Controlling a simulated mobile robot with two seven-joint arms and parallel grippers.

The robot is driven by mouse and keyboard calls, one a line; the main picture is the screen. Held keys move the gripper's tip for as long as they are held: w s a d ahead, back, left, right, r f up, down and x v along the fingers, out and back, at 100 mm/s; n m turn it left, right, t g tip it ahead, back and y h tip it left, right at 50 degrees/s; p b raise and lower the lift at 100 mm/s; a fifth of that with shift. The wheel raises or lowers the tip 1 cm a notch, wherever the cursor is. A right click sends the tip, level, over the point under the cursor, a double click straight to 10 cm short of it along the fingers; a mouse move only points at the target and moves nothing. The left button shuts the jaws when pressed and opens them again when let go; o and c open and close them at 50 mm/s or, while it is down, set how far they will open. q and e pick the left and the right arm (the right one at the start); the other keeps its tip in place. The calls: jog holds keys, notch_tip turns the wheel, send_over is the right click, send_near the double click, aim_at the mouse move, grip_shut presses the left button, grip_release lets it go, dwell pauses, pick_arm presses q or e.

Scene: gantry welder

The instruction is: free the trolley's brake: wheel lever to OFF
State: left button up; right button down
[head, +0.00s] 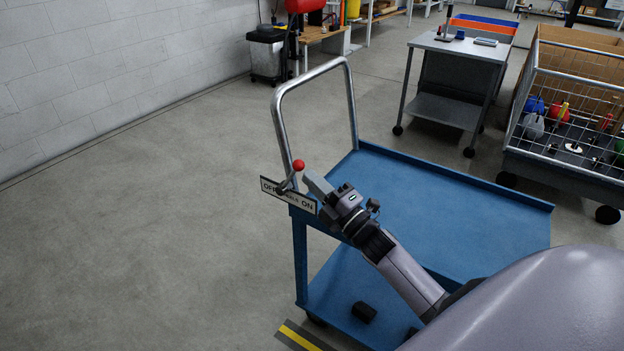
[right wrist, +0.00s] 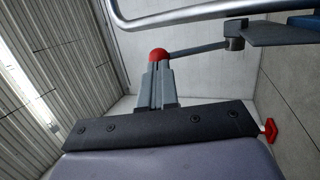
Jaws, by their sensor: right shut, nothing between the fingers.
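The blue trolley (head: 450,215) stands in front of me with a bent metal push handle (head: 352,100). At its near left corner is a plate (head: 270,187) marked OFF on the left and ON on the right. The brake lever has a red ball knob (head: 299,165) and tilts up and to the right from its pivot. My right gripper (head: 308,175) is shut and empty, its tips right beside the knob on the ON side. In the right wrist view the knob (right wrist: 158,54) shows just beyond the fingertips (right wrist: 157,72); I cannot tell whether they touch. My left gripper is not in view.
A dark block (head: 364,312) lies on the trolley's lower shelf. A grey cart (head: 460,48) and a wire-sided bin (head: 570,95) stand behind to the right. The floor left of the trolley is clear up to the white wall.

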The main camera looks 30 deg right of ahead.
jog(key=shift+w+r, duration=0.15)
jog(key=shift+w, duration=0.25)
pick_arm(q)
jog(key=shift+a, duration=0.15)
